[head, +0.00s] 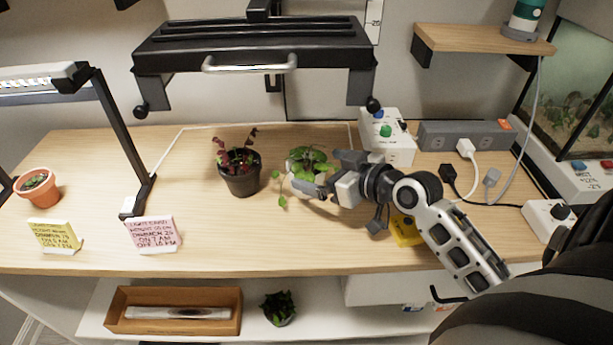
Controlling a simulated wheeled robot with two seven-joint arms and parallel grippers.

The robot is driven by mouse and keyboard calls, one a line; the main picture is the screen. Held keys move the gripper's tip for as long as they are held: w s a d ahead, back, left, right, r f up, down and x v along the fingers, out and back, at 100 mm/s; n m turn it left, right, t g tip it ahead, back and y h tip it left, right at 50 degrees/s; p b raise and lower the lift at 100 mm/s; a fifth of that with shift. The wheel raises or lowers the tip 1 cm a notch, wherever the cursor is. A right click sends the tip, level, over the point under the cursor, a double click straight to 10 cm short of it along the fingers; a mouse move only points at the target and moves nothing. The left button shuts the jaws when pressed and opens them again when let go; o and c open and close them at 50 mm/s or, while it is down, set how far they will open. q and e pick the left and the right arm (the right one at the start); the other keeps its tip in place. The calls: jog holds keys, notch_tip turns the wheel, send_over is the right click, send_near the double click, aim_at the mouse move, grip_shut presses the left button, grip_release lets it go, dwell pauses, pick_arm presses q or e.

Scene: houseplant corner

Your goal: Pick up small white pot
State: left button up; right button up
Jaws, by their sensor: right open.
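A leafy green plant (306,160) with trailing stems stands near the middle of the wooden worktop. Its small white pot (301,186) is mostly hidden by leaves and by my right gripper. My right gripper (317,185) reaches in from the right, low over the worktop, with its open jaws at the pot's right side. I cannot tell whether the fingers touch the pot. My left gripper is out of view.
A dark pot with a red-leaved plant (240,180) stands just left. A black lamp frame (250,45) hangs above. A white box (387,137), a grey power strip (466,135) and cables lie right. A yellow item (405,232) sits under my right arm.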

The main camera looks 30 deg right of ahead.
aim_at(298, 164)
jog(key=x, duration=0.5)
jog(key=shift+a+f, duration=0.15)
jog(key=shift+f, duration=0.05)
jog(key=c, duration=1.2)
jog(key=shift+c, duration=0.4)
jog(key=shift+r, duration=0.15)
